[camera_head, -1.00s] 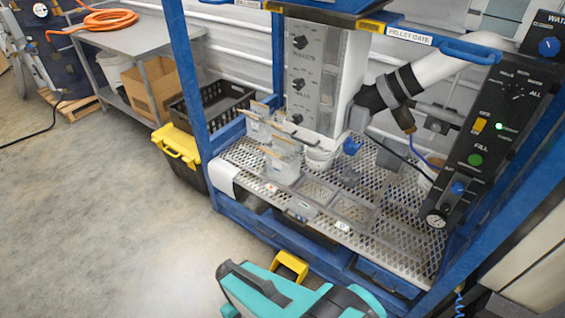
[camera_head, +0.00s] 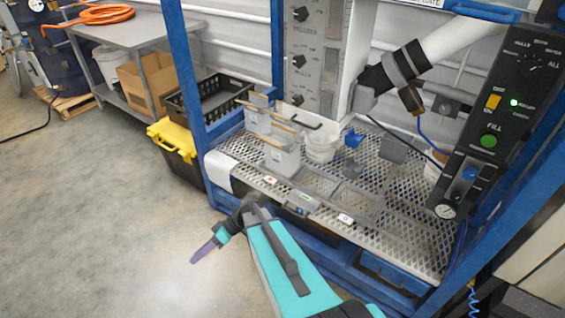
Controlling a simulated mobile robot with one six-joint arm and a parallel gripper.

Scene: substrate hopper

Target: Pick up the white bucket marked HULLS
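Several white containers stand on the metal grating of the blue frame. A round white bucket (camera_head: 321,146) with a dark handle stands below the grey control column. Boxier white containers (camera_head: 282,158) with wooden-looking bars on top stand to its left. Another white bucket (camera_head: 435,168) is partly hidden behind the black panel at right. I cannot read HULLS on any of them. My gripper (camera_head: 203,252) is at lower left, over the floor in front of the frame, well apart from the containers. Its purple fingers point down-left, and I cannot see a gap between them.
The grating (camera_head: 395,215) has bare room at right. Blue posts (camera_head: 187,75) and the black control panel (camera_head: 500,100) flank the opening. A white pipe with a black nozzle (camera_head: 385,85) hangs above. A yellow-lidded black box (camera_head: 175,140) stands left. Floor at left is clear.

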